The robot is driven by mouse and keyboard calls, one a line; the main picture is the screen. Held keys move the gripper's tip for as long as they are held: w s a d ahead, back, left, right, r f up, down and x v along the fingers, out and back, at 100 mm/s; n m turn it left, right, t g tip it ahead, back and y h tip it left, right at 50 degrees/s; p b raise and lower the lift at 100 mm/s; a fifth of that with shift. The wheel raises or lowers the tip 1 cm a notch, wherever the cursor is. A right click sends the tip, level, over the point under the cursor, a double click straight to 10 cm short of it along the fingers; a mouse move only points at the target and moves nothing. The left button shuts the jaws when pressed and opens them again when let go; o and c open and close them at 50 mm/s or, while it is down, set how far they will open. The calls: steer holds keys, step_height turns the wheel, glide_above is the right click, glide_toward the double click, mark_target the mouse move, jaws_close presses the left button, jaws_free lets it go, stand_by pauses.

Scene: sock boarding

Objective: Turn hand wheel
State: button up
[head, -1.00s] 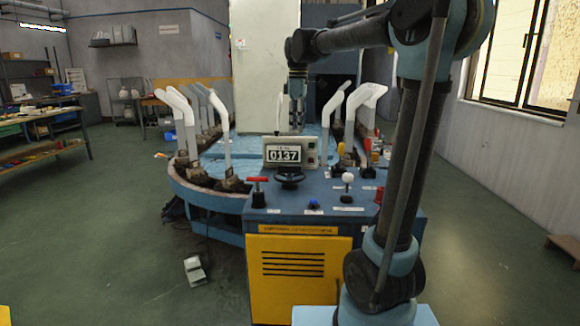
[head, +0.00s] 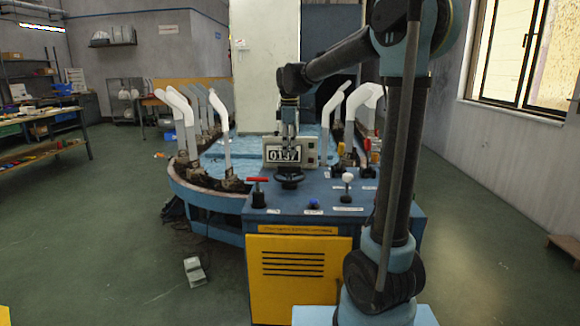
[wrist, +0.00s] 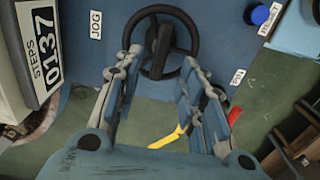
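The black hand wheel (head: 288,180) sits on top of the blue console in front of the counter display. In the wrist view the hand wheel (wrist: 160,42) shows as a dark ring with a hub and spokes, at upper centre just beyond my fingertips. My gripper (head: 288,133) points down above the wheel in the head view, in front of the display. In the wrist view my gripper (wrist: 166,70) is open, its two fingers apart on either side of the wheel's lower part. Whether the fingers touch the wheel cannot be told.
The counter display (head: 283,155) reads 0137 and stands close behind the wheel. A red-topped lever (head: 258,192), a blue button (head: 314,204) and a white-knobbed lever (head: 347,188) surround the wheel. White sock boards (head: 223,135) stand on the round table behind.

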mark_target(289, 173)
steer(key=shift+f, duration=3.45)
jaws_close()
